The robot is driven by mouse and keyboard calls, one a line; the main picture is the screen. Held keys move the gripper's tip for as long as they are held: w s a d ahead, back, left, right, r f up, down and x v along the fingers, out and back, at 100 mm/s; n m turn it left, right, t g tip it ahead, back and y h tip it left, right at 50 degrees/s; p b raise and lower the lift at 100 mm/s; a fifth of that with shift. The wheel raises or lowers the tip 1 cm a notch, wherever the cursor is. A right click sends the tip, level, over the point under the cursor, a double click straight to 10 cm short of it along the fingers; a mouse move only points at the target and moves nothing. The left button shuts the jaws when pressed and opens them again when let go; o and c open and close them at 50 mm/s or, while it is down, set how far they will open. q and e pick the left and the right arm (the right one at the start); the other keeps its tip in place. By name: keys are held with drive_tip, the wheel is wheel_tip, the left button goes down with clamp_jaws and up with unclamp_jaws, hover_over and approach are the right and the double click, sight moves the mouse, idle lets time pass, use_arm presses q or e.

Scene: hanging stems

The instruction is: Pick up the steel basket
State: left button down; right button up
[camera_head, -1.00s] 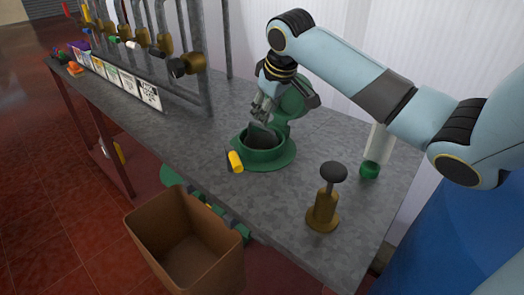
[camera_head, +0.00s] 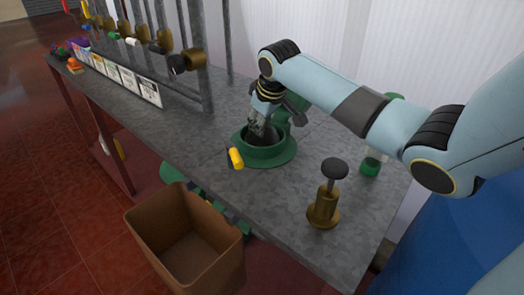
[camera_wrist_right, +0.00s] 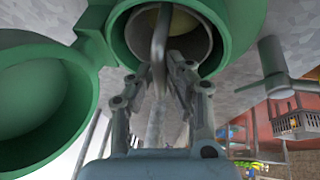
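A round green vessel (camera_head: 264,155) stands on the grey bench with its green lid swung open behind. It also shows in the right wrist view (camera_wrist_right: 228,25). Inside it is a grey metal lining, seemingly the steel basket (camera_wrist_right: 203,40), with a curved grey handle (camera_wrist_right: 160,42) rising toward me. My right gripper (camera_head: 256,130) points down at the vessel's mouth. In the wrist view its two fingers (camera_wrist_right: 160,72) are apart, one on each side of the handle; I cannot tell whether they touch it. The basket is mostly hidden. My left gripper is out of view.
A yellow-ended cylinder (camera_head: 236,158) lies beside the vessel. A brass piece with a dark knob (camera_head: 324,200) stands near the front edge, and a green-based tube (camera_head: 371,163) behind. Pipes with valves (camera_head: 185,62) rise at left. A brown bin (camera_head: 185,240) is below the bench.

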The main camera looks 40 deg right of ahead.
clamp_jaws()
drive_tip(key=shift+r, duration=0.15)
